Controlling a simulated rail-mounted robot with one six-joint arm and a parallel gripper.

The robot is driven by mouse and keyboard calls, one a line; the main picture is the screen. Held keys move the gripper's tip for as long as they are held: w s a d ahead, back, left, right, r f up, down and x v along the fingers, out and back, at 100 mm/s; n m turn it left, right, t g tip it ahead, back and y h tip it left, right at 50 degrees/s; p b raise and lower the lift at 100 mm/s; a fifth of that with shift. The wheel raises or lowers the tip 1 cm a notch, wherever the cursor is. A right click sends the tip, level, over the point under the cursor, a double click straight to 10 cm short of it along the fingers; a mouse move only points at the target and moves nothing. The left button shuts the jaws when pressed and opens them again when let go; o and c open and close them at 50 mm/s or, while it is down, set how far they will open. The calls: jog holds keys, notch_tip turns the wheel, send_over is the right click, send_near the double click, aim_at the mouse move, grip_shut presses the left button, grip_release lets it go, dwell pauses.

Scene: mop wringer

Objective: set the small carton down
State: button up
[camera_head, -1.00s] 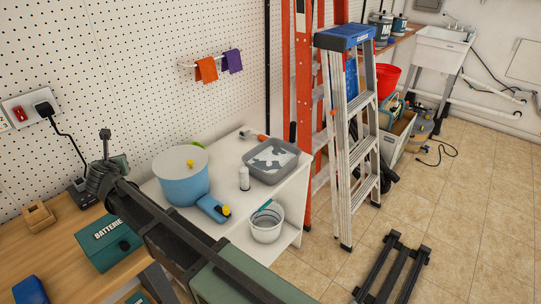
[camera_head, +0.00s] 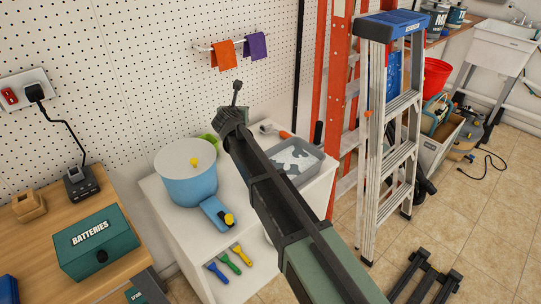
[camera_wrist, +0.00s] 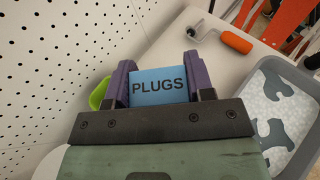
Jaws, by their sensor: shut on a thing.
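The small carton (camera_wrist: 160,87) is a light blue box marked "PLUGS". In the wrist view it sits between the two purple fingers of my gripper (camera_wrist: 160,82), which is shut on it. Behind it is the white table top (camera_wrist: 215,65); I cannot tell whether the carton touches it. In the head view my gripper (camera_head: 228,112) is over the back of the white table, right of the blue tub (camera_head: 187,178). The carton is not discernible there, hidden by my arm.
A grey tray (camera_wrist: 295,90) lies right of the carton, and a paint roller with orange handle (camera_wrist: 237,42) lies behind it. A green object (camera_wrist: 98,92) is at the left by the pegboard wall (camera_wrist: 45,70). A bare white patch surrounds the carton.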

notch_tip(320, 180, down, 20)
jog(key=b, duration=1.9)
jog(key=shift+f, duration=0.1)
jog(key=shift+r, duration=0.25)
jog(key=shift+f, duration=0.2)
jog(key=o, duration=0.9)
jog(key=shift+r, duration=0.15)
